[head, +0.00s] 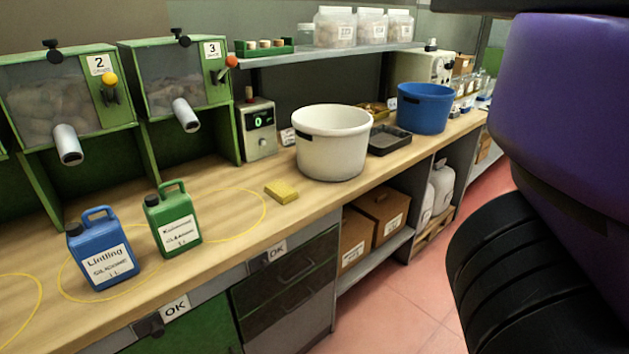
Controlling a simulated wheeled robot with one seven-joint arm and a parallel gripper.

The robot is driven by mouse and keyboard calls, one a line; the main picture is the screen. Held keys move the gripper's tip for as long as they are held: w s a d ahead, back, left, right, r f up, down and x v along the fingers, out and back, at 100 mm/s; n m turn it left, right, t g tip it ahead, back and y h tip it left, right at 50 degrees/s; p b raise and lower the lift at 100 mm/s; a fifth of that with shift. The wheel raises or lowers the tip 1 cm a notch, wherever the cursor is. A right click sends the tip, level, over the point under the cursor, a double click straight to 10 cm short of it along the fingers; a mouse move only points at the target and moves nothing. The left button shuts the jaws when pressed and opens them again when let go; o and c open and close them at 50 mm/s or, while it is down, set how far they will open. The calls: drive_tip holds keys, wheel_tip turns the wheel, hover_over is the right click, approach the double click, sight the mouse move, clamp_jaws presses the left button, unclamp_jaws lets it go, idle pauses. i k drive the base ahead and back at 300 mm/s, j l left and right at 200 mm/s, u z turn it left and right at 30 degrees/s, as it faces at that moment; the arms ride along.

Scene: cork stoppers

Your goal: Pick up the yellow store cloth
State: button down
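A small yellow block-shaped item (281,191), which looks like the folded yellow cloth, lies flat on the wooden bench. It is near the front edge, just left of the white tub (333,142) and right of a yellow circle marked on the bench top. Nothing covers it. My gripper is not in view. A large purple and black part of my own body fills the right side of the picture.
The bench (236,181) holds a blue jug (101,250), a green jug (173,220), a grey display box (259,130), a dark tray (389,139) and a blue tub (424,108). Green dispensers (176,80) stand behind. Bench around the yellow item's left side is clear.

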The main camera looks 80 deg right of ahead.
sight(282, 193)
drive_tip(key=z, duration=1.45)
